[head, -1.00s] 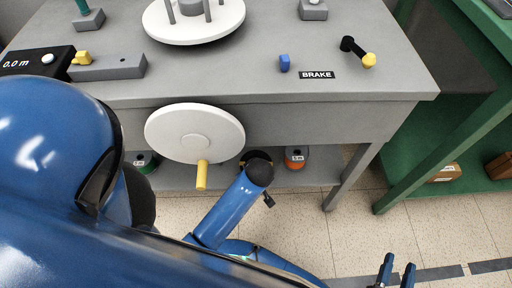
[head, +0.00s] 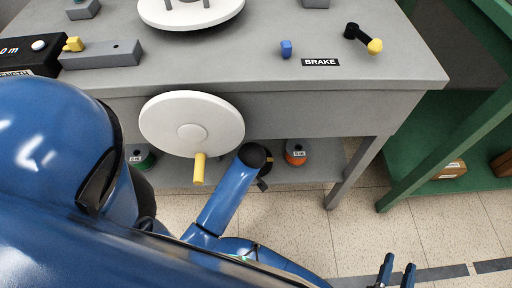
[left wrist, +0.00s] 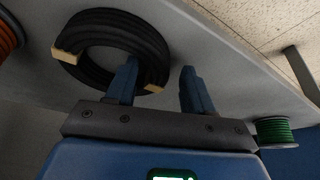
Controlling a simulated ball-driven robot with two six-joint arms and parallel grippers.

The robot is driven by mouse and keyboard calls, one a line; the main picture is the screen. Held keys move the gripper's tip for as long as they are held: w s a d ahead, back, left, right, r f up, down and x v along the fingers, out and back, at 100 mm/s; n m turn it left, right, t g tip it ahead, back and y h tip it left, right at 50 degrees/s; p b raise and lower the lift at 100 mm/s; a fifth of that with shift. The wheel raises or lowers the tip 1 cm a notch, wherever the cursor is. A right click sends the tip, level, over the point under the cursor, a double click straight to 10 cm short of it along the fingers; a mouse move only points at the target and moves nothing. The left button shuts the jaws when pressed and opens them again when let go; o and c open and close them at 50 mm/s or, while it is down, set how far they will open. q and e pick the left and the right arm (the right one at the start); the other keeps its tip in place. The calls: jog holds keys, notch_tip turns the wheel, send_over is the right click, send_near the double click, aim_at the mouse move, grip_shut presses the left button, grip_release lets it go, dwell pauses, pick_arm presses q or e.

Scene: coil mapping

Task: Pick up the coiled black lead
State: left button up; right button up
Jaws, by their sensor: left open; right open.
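The coiled black lead (left wrist: 118,32) lies on the grey lower shelf in the left wrist view, with tan bands around it. My left gripper (left wrist: 160,70) is open; one finger overlaps the coil's near edge in the picture, the other is over bare shelf. I cannot tell whether the finger touches the coil. In the head view the coil is mostly hidden behind my left arm. My right gripper (head: 396,272) is open and empty over the floor at the lower right.
An orange spool (head: 296,153) and a green spool (head: 141,158) stand on the lower shelf (head: 318,172) either side of the coil. A white hand wheel (head: 192,122) with a yellow handle hangs in front of the bench (head: 250,70). A green rack (head: 425,150) stands at right.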

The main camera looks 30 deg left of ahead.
pick_arm(q)
jog(key=shift+c, duration=0.5)
grip_shut()
jog(key=shift+r, duration=0.1)
